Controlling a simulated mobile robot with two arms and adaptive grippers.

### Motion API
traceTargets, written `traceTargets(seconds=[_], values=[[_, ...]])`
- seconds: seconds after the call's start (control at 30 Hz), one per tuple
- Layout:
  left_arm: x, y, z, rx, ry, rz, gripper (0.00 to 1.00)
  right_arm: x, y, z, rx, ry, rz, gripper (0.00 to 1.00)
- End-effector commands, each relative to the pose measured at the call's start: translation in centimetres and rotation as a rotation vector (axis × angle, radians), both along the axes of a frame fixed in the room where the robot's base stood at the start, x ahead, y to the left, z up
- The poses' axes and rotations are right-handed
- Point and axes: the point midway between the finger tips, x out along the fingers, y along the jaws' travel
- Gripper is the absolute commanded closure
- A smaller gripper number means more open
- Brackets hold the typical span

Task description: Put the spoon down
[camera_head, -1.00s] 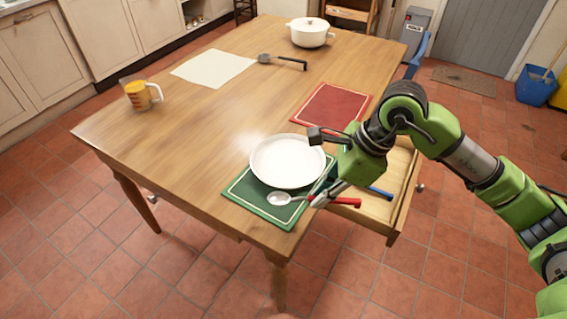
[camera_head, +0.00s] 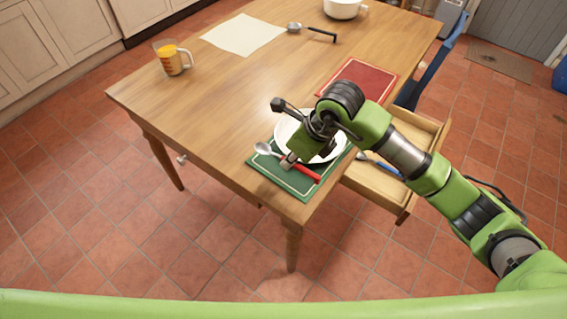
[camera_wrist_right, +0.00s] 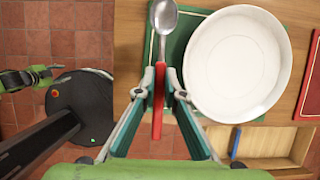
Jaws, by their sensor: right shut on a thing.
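The spoon (camera_head: 308,172) has a metal bowl and a red handle. My right gripper (camera_head: 287,162) is shut on its handle, close to the neck. The spoon lies over the green placemat (camera_head: 258,167), beside the white plate (camera_head: 283,131); I cannot tell whether it touches the mat. In the right wrist view the spoon (camera_wrist_right: 158,118) sits between the fingers of my right gripper (camera_wrist_right: 166,75), bowl pointing up the picture, left of the plate (camera_wrist_right: 238,65). My arm hides part of the plate in the head view. My left gripper is not in view.
An open drawer (camera_head: 376,190) with a blue-handled item (camera_head: 380,166) juts from the table's right side. A red placemat (camera_head: 352,80), a cup of orange drink (camera_head: 172,60), a cream sheet (camera_head: 243,34), a ladle (camera_head: 318,33) and a white pot (camera_head: 344,8) lie farther back. The table's middle is clear.

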Motion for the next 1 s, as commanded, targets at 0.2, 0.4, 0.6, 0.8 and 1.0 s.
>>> traceTargets(seconds=[0.2, 0.4, 0.6, 0.8, 1.0], values=[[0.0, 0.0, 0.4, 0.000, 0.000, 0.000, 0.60, 0.9, 1.5, -2.0, 0.001, -0.001, 0.000, 1.00], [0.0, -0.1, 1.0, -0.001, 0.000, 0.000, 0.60, 1.1, 2.0, -3.6, 0.000, 0.005, -0.001, 1.00], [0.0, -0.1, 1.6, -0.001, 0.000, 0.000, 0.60, 1.2, 2.0, -5.7, 0.001, -0.001, 0.000, 1.00], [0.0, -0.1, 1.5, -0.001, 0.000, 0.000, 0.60, 1.2, 2.0, -5.8, 0.000, -0.002, 0.001, 1.00], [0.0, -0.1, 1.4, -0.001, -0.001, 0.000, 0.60, 1.2, 1.9, -5.8, 0.000, -0.002, 0.001, 0.73]])
